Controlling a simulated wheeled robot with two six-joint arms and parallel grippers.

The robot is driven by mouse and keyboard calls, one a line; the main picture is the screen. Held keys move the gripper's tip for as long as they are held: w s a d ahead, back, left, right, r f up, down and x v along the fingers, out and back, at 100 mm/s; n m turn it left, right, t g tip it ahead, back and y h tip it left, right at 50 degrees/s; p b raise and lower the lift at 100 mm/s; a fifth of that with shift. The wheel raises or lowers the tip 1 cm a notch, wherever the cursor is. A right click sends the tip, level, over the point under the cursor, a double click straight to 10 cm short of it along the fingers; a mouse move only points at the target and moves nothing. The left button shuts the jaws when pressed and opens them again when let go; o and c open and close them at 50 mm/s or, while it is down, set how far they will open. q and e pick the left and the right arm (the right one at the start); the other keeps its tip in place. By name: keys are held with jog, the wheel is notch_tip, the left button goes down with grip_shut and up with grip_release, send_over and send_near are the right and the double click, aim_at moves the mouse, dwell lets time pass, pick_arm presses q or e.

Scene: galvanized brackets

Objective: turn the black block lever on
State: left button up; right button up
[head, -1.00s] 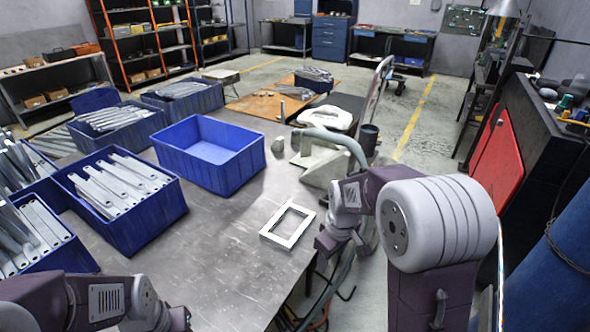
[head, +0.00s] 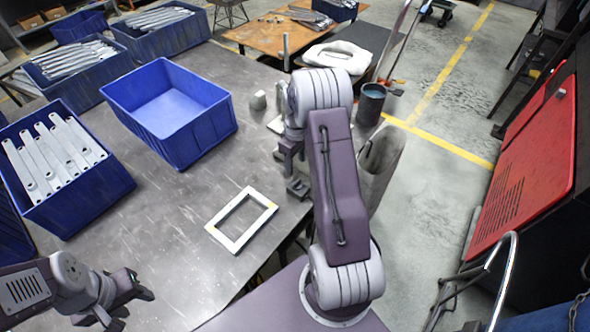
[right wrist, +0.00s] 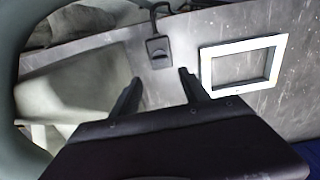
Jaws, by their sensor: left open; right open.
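The black block (right wrist: 159,53) shows in the right wrist view, lying on the grey metal table. It has a small lever or slot on its face and a dark cable at its far end. Whether the lever is on or off is too small to tell. My right gripper (right wrist: 159,76) is open and empty, its two fingertips apart just short of the block, not visibly touching it. In the head view my right gripper (head: 290,156) is over the table's right edge, and I cannot clearly separate the block from it. My left gripper (head: 134,306) is open and empty at the lower left.
A white rectangular frame (head: 218,237) lies near the block; it also shows in the right wrist view (right wrist: 212,70). An empty blue bin (head: 190,142) stands behind it. Another blue bin (head: 80,200) holds metal brackets. A dark cup-like cylinder (head: 370,105) stands beyond my right arm.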

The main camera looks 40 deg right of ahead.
aim_at(297, 181)
jog(key=f, duration=0.6)
jog(key=s+f, duration=0.1)
jog(key=f, duration=0.1)
jog(key=shift+f, duration=0.4)
grip_shut()
